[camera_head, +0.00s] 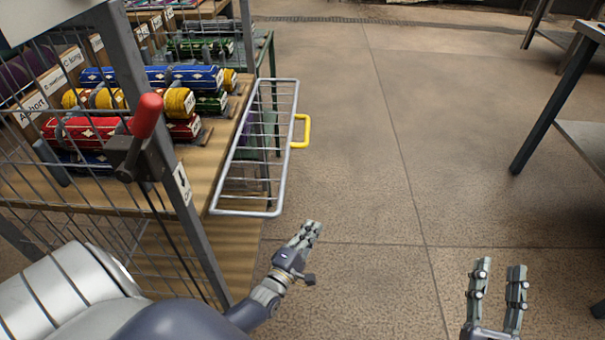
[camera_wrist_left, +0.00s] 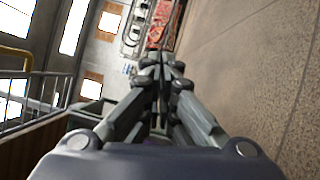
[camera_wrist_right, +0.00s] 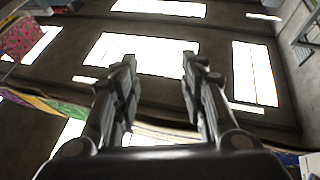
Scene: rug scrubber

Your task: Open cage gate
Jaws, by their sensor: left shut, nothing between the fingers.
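The cage gate (camera_head: 228,166) is a silver barred frame with a yellow handle (camera_head: 302,131) on its right side. It stands swung out at the right side of the cage (camera_head: 120,60). A red-knobbed lever (camera_head: 146,115) is on the cage's near post. My left gripper (camera_head: 313,228) is shut and empty, a little in front of and below the gate, apart from it; its closed fingers also show in the left wrist view (camera_wrist_left: 160,70). My right gripper (camera_head: 500,265) is open and empty over the floor at the lower right; its spread fingers show in the right wrist view (camera_wrist_right: 158,62).
Rolled rugs (camera_head: 150,77) in several colours lie on the wooden shelf (camera_head: 212,150) inside the cage. A dark-legged table (camera_head: 585,135) stands at the right. The floor (camera_head: 400,150) between cage and table is clear.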

